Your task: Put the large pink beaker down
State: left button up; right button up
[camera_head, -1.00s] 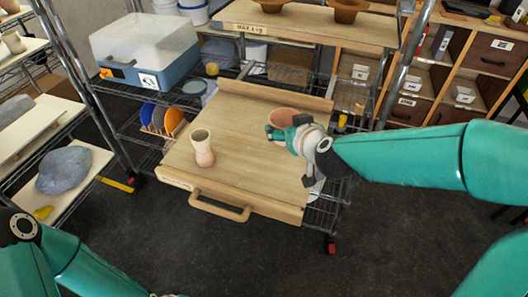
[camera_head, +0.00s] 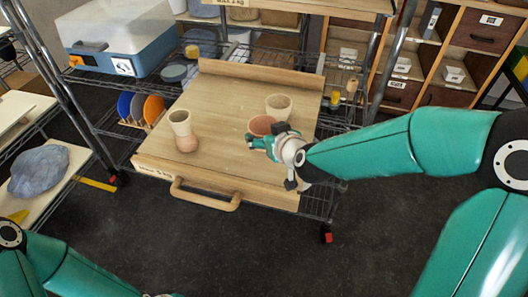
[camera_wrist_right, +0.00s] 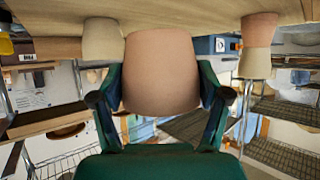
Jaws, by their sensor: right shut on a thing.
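The large pink beaker (camera_head: 262,125) is at the right part of the wooden board (camera_head: 225,105). My right gripper (camera_head: 260,142) is shut on it from the near side. In the right wrist view, the pink beaker (camera_wrist_right: 162,72) stands between the two fingers (camera_wrist_right: 162,100). That view is upside down, with the board along its top. The beaker's base is at or very near the board; I cannot tell whether it touches. My left arm (camera_head: 60,270) shows at the lower left, but its gripper is out of view.
A cream beaker (camera_head: 279,106) stands just behind the pink one. A cream beaker on a smaller pink one (camera_head: 183,130) stands at the board's left. The board has a front handle (camera_head: 205,198). Its middle is clear. Shelf posts rise on both sides.

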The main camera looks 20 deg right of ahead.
jog(key=shift+f+b, duration=0.5)
jog(key=shift+f, duration=1.75)
jog(key=shift+f, duration=0.1)
jog(key=o, duration=1.2)
jog(key=shift+o, duration=0.2)
